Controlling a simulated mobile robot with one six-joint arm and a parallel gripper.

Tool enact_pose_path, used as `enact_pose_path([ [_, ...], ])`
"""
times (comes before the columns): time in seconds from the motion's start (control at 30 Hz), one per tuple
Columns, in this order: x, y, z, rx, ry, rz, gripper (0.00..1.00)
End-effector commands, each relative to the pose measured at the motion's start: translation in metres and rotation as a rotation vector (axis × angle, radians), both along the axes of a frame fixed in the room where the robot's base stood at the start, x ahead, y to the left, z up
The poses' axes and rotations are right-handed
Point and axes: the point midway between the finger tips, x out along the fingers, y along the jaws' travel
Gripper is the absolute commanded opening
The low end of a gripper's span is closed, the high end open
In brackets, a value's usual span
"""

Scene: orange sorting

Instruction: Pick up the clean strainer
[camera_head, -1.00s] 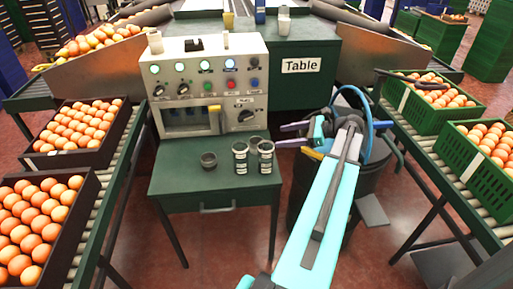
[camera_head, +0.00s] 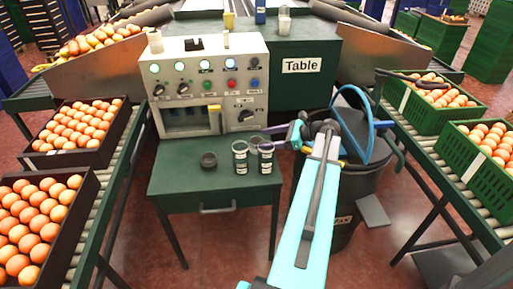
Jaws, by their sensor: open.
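Two dark cylindrical cups with pale labels, the left cup (camera_head: 240,158) and the right cup (camera_head: 265,159), stand upright on the small green table. A round dark rim (camera_head: 258,141) shows just behind them, partly hidden. A small dark bowl (camera_head: 208,160) sits to their left. I cannot tell which of these is the clean strainer, as the labels are too small to read. My gripper (camera_head: 275,138) is open and empty, reaching in from the right at the table's right edge. Its fingers point left towards the round rim and right cup; contact cannot be told.
A control panel (camera_head: 205,80) stands at the back of the small table (camera_head: 180,180). A dark bin (camera_head: 345,200) with a blue hoop (camera_head: 372,125) is under my arm. Crates of oranges (camera_head: 80,135) line both side conveyors. The small table's left front is clear.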

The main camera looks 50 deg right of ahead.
Motion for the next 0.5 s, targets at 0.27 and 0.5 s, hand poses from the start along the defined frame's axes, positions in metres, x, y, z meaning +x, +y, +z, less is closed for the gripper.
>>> enact_pose_path([
  [0.27, 0.0001, -0.0002, 0.0000, 0.000, 0.000, -0.001, 0.67],
  [0.5, 0.0094, 0.0054, -0.0055, 0.000, 0.000, 0.000, 0.67],
])
